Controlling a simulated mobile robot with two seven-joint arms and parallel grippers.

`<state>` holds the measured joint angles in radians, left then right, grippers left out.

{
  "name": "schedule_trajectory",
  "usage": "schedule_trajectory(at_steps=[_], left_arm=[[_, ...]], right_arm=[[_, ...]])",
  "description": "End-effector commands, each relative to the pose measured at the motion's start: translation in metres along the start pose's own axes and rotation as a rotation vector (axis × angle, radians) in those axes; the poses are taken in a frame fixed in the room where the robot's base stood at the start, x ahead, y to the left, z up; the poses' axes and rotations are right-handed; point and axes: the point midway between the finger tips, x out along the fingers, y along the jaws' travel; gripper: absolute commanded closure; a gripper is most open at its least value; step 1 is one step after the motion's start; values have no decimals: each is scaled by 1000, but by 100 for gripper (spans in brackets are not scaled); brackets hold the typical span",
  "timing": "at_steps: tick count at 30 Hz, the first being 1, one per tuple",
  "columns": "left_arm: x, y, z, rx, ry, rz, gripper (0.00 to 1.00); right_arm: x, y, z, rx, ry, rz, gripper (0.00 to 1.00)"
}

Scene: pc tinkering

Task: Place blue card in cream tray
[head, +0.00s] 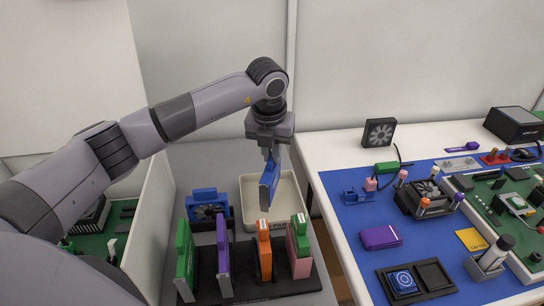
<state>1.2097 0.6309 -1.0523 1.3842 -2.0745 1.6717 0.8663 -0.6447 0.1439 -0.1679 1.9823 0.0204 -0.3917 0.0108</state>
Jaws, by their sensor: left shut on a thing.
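My left gripper (270,150) points down and is shut on the blue card (268,186). The card hangs upright below the jaws, apart from the surfaces under it. The cream tray (287,190) stands behind the card and a little to the right, at the back of the grey surface. In this view the card covers part of the tray's left side and front. The visible inside of the tray looks empty. My right gripper is not in view.
A black rack (250,292) in front holds green, purple, orange and pink cards upright. A blue fan unit (207,208) stands left of the tray. A white table with a blue mat (345,225) and many parts lies to the right. An open case with a green board is at left.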

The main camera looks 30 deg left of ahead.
Motion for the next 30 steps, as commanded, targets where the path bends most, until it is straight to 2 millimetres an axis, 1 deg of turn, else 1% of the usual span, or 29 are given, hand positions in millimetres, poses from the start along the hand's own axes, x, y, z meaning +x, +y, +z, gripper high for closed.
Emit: schedule_trajectory(at_steps=[1, 3, 11, 14, 15, 16, 17, 26, 29, 30], left_arm=[[8, 0, -2, 0, 1, -1, 100], [14, 0, -3, 1, 1, -1, 100], [15, -1, -3, 1, -2, -2, 100], [19, -1, -4, 1, -2, -2, 100], [18, 0, -4, 1, 0, -1, 78], [18, 0, -4, 1, 0, -1, 68], [18, 0, -4, 1, 0, -1, 62], [17, 0, -4, 1, 0, -1, 62], [10, 0, -3, 1, -1, -2, 62], [5, 0, -2, 1, -2, -2, 62]], right_arm=[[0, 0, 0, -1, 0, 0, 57], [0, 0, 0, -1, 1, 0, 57], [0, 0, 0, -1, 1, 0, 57], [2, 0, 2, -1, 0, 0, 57], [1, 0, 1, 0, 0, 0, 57], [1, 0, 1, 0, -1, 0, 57], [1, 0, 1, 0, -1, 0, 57], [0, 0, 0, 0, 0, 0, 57], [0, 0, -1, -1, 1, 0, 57], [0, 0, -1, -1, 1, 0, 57]])
